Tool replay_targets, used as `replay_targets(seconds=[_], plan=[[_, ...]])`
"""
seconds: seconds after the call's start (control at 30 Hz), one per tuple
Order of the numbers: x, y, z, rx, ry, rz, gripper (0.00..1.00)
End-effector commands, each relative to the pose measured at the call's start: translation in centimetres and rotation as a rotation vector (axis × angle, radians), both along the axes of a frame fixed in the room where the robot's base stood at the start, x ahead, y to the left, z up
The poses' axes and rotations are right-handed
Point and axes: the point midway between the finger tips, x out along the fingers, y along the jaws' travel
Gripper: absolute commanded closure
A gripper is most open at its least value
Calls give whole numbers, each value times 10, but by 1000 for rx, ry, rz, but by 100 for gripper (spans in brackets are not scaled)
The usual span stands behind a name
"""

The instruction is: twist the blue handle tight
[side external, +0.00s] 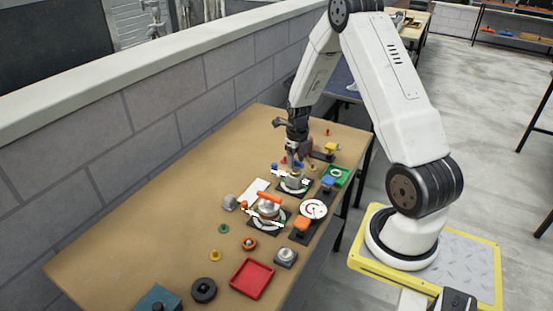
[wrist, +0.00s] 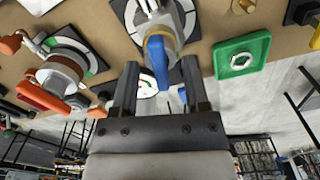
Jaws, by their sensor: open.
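The blue handle (wrist: 159,62) shows in the wrist view as a blue bar on a metal fitting with a brass-coloured collar. The fitting stands on a dark plate with a pale ring. In the side view this fitting (side external: 293,184) is partly hidden below my gripper (side external: 293,160), and its handle is hard to make out. In the wrist view my gripper (wrist: 161,88) is open, one finger on each side of the blue handle's outer end. The fingers do not close on it. Whether either finger touches the handle cannot be told.
A similar fitting with an orange handle (side external: 268,197) stands close by, with a white dial (side external: 313,209) beside it. A green tray (side external: 344,174) sits on the other side. A red tray (side external: 252,279) and small knobs lie nearer the camera. The table's left part is clear beside the wall.

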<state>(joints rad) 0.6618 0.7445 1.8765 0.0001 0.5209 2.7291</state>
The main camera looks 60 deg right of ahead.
Motion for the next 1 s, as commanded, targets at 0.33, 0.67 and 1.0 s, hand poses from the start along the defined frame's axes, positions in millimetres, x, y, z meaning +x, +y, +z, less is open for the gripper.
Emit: replay_targets(seconds=[0.33, 0.67, 1.0], plan=[[0, 0, 20, -1, -2, 0, 41], [0, 0, 39, -1, -2, 0, 41], [0, 0, 56, 0, 0, 0, 41]])
